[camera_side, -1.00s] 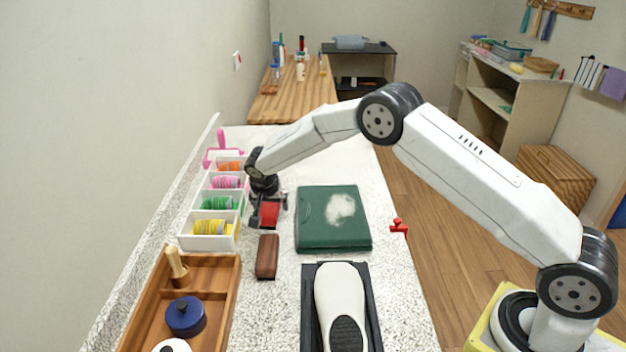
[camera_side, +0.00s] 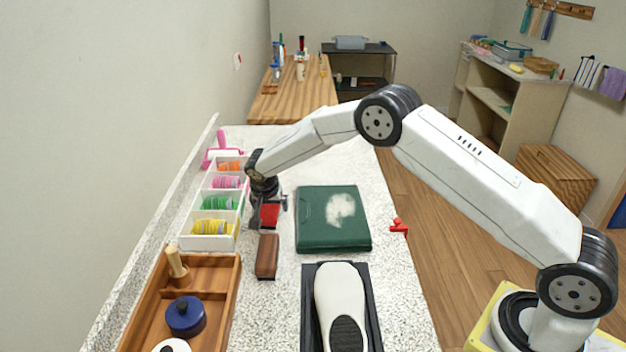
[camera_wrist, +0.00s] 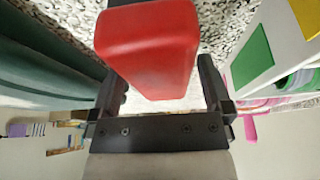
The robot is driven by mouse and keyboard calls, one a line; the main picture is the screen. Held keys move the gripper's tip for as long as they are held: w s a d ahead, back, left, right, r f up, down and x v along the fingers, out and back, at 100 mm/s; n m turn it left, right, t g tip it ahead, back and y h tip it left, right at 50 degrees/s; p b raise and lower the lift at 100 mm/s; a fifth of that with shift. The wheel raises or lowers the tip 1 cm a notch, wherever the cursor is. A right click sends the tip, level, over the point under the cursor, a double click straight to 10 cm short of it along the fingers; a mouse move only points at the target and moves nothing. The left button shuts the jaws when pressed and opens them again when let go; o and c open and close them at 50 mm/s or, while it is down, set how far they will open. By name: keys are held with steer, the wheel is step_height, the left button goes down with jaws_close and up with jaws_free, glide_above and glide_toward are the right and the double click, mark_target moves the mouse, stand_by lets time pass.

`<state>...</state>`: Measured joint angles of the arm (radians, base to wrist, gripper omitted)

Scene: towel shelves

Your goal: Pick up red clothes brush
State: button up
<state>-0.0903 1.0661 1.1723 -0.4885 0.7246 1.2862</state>
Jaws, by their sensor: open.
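My gripper (camera_side: 268,220) points down over the brush. In the wrist view my gripper (camera_wrist: 160,95) is open, with one dark finger on each side of the brush. A small gap shows beside the right finger; whether the left finger touches the brush, I cannot tell.
A brown brush (camera_side: 267,257) lies just in front. A wooden tray (camera_side: 222,320) and an iron-like white object (camera_side: 338,290) stand nearer.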

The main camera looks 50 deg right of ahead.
steer(key=c, duration=1.2)
steer(key=shift+r, duration=0.1)
steer(key=shift+c, duration=0.2)
steer(key=shift+r, duration=0.75)
step_height(320, 180, up, 2)
steer(key=shift+r, duration=0.1)
steer(key=s+r, duration=0.9)
steer(key=s, duration=0.5)
steer(key=shift+r, duration=0.3)
